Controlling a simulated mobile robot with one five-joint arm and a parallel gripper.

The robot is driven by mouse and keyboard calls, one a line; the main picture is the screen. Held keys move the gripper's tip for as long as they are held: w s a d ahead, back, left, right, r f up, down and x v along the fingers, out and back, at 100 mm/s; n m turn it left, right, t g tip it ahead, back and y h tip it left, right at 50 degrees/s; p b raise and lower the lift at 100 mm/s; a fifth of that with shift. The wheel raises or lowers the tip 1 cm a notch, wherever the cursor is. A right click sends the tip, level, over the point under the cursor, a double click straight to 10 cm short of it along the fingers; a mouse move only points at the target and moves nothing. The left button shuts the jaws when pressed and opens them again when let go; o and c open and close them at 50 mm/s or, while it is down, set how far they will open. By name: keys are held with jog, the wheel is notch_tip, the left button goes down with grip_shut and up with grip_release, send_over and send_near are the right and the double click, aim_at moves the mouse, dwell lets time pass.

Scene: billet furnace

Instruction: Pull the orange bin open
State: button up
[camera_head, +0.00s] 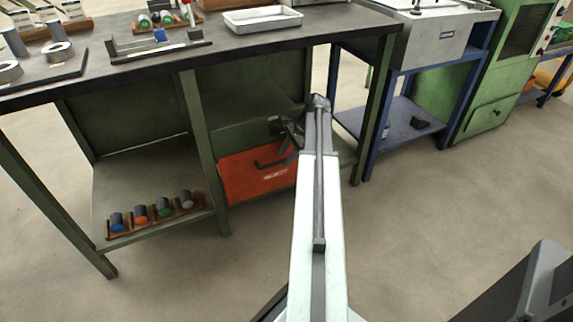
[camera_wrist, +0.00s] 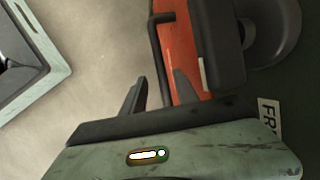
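The orange bin (camera_head: 240,180) sits under the dark-topped workbench, its front flush with the green frame around it. Its black bar handle (camera_head: 272,164) stands out from the front. In the wrist view the orange front (camera_wrist: 183,55) is partly hidden by a dark part, and the handle (camera_wrist: 156,48) runs down toward my gripper. My gripper (camera_wrist: 160,88) is open, its two dark fingers apart, with the handle's lower end appearing between them. I cannot tell whether they touch it. In the head view my gripper (camera_head: 288,130) is small, dark and partly hidden by my arm.
A rack with several colour-ended cylinders (camera_head: 150,213) lies on the lower shelf left of the bin. Bench legs (camera_head: 203,150) stand close on either side. A blue-framed stand (camera_head: 400,118) is to the right. The floor (camera_head: 210,275) in front is clear.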

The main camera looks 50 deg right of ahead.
jog(key=shift+w+a+f, duration=0.15)
jog(key=shift+f, duration=0.4)
jog(key=shift+r, duration=0.15)
grip_shut()
dwell(0.8)
